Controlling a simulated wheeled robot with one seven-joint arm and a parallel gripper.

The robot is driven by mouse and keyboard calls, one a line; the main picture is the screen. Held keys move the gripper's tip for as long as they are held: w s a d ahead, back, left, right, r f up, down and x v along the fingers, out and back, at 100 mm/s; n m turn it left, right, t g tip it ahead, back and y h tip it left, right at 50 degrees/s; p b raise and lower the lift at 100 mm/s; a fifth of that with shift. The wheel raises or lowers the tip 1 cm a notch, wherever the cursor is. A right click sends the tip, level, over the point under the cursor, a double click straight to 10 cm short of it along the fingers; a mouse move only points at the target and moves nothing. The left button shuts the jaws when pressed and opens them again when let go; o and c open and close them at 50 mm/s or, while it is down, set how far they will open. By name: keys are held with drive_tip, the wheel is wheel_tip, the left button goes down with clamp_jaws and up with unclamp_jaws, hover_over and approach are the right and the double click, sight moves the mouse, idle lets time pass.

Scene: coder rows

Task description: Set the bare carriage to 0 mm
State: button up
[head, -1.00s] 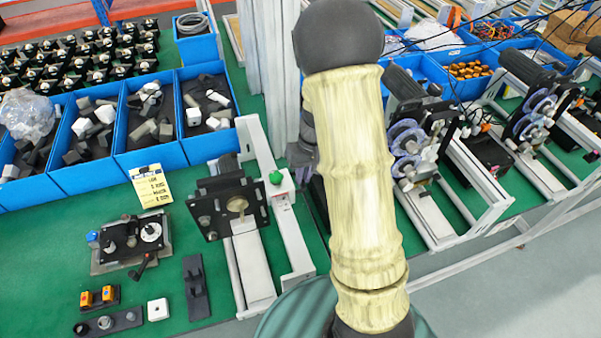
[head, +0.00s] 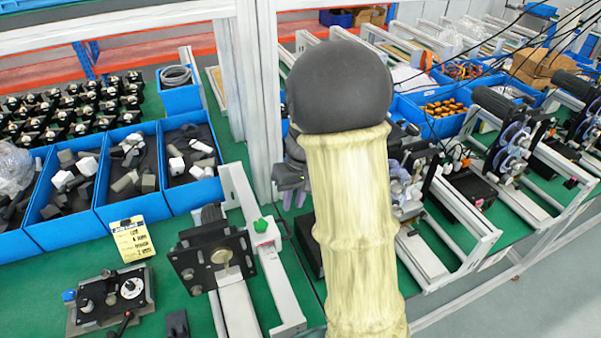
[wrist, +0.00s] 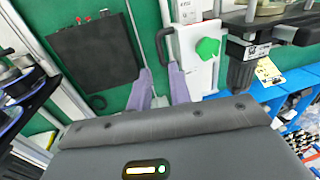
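The carriage without discs (head: 213,259), which I take to be the bare one, is a dark upright plate with a brass-coloured round part. It stands over a pale rail (head: 238,309) at the lower left middle of the head view. A green knob (head: 261,225) sits on the white bar right of it, and shows in the wrist view (wrist: 207,48). My gripper (wrist: 160,80) has two purple fingers, apart and empty, left of the knob in the wrist view. In the head view my gripper (head: 292,198) is right of the knob, partly hidden by my arm. No scale reading is legible.
Other carriages with purple discs (head: 512,140) stand on rails at right. A yellow note card (head: 132,239) and a black control box (head: 110,299) lie left. Blue bins (head: 130,205) hold grey and white blocks. A black box (wrist: 95,50) lies left in the wrist view.

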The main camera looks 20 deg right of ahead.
wheel_tip(320, 180, up, 9)
drive_tip(key=d+b, duration=0.1)
drive_tip(key=shift+d, duration=0.4)
drive_tip(key=shift+w, duration=0.1)
drive_tip(key=shift+s, duration=0.2)
drive_tip(key=s+a+f+t+h, duration=0.2)
drive_tip(key=s+a+f, duration=0.4)
drive_tip(key=s+f, duration=0.4)
drive_tip(key=shift+s+a+t, duration=0.3)
drive_tip(key=shift+s+a, duration=0.05)
drive_tip(key=shift+s, duration=0.85)
drive_tip(key=shift+f, duration=0.1)
